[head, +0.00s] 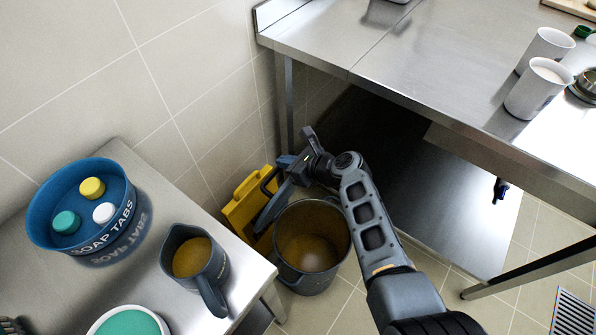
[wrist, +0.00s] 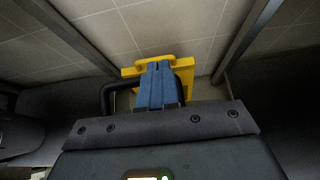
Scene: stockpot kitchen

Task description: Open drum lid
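The drum (head: 312,281) is a grey round bin on the floor between the two counters. Its mouth is uncovered and its brownish inside shows. The lid (head: 269,213) is a blue-grey panel tilted up steeply at the drum's left rim, with a black loop handle (head: 267,184). My gripper (head: 285,161) is at the lid's upper edge, beside the handle. In the wrist view, the blue fingers of my gripper (wrist: 160,85) are together with no clear gap. The handle (wrist: 104,97) runs behind them from the left; whether they grip it is hidden.
A yellow object (head: 240,207) stands behind the lid by the tiled wall. The left counter (head: 245,262) holds a blue soap-tab tub (head: 82,210) and a grey jug (head: 196,262).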

